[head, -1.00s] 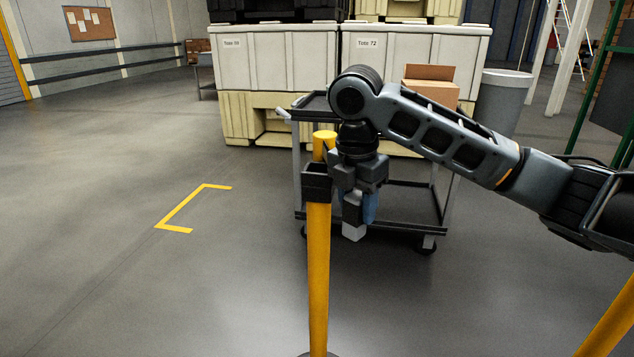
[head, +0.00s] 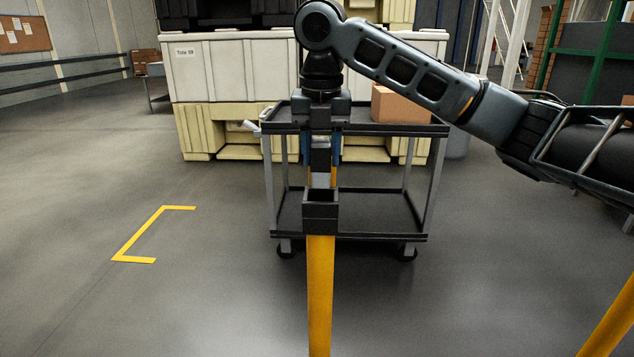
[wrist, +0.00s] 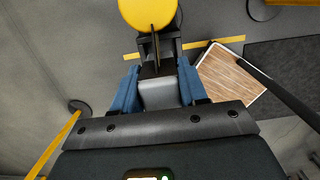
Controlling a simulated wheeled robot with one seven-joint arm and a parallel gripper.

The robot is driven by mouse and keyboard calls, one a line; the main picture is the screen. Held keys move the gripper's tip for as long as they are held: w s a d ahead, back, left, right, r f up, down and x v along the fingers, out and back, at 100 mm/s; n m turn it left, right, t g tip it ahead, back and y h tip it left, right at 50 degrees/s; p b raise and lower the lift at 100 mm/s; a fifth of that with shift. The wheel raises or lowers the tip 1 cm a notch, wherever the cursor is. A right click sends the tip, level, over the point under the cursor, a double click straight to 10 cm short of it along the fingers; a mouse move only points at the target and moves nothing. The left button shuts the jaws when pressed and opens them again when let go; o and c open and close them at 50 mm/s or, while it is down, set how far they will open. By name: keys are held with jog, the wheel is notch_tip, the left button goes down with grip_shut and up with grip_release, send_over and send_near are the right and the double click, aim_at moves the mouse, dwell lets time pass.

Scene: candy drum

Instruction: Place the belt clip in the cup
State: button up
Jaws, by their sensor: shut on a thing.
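My gripper (head: 321,150) points down and is shut on the belt clip (head: 320,158), a pale grey block between its blue fingers. The clip also shows between the fingers in the wrist view (wrist: 160,92). The cup (head: 320,212) is a black, square, open-topped holder on the yellow post (head: 320,285). In the head view the clip is in line with the cup and just above its opening. In the wrist view the cup (wrist: 172,46) is just beyond the clip, close to the post's yellow top (wrist: 148,12). I cannot tell whether they touch.
A dark two-shelf cart (head: 350,235) stands behind the post, with a cardboard box (head: 400,105) on top. Large totes (head: 240,75) stand behind it. Another yellow post (head: 610,320) is at lower right. The floor to the left is open, with a yellow corner marking (head: 140,235).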

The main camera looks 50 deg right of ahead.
aim_at(321, 177)
jog(key=shift+f, duration=2.5)
jog(key=shift+f, duration=0.15)
jog(key=o, duration=1.1)
jog(key=r, duration=0.8)
jog(key=s+a+r+p, duration=0.1)
jog(key=r, duration=0.3)
jog(key=shift+r, duration=0.1)
jog(key=shift+w+a, duration=0.1)
